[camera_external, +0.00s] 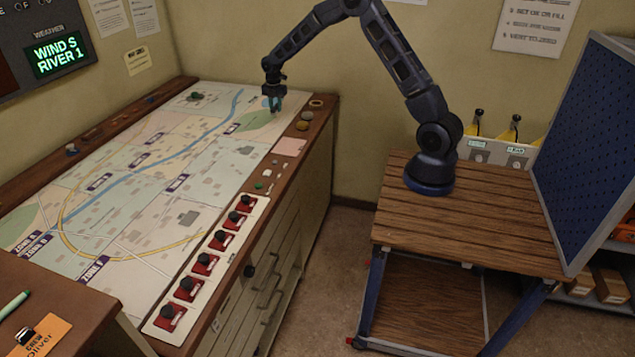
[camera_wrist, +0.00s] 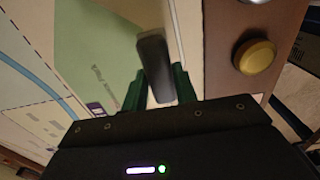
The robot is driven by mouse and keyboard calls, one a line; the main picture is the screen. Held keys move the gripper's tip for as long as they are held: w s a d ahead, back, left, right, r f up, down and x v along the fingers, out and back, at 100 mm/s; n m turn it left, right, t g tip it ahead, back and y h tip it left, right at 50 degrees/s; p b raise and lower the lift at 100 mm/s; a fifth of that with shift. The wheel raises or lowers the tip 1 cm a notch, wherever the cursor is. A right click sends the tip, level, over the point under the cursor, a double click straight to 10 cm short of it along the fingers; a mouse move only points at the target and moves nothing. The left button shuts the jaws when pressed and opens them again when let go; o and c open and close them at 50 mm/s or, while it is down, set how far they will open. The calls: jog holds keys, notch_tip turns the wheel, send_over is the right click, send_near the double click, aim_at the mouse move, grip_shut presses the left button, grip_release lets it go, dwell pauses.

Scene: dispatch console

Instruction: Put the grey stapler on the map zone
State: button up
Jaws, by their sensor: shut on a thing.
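The large map (camera_external: 150,170) covers the top of the console, with a blue river and a pale green area near its far right corner. My gripper (camera_external: 273,104) is low over that corner, beside the wooden edge strip. In the wrist view, my gripper (camera_wrist: 157,92) has its green fingers shut on a dark grey oblong thing, the grey stapler (camera_wrist: 155,62). The stapler stands out between the fingers, near the border of the map (camera_wrist: 100,50). Its lower end is partly hidden by the gripper. I cannot tell whether it touches the map.
A yellow round button (camera_wrist: 255,57) sits on the wooden strip right of my gripper. A pink square (camera_external: 290,146) and a row of red switches (camera_external: 205,263) line the console's right side. Small tags and a green lump (camera_external: 195,96) lie on the map; much of it is clear.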

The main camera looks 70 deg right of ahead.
aim_at(277, 121)
jog(key=shift+f, duration=2.3)
jog(key=shift+f, duration=0.15)
jog(key=o, duration=1)
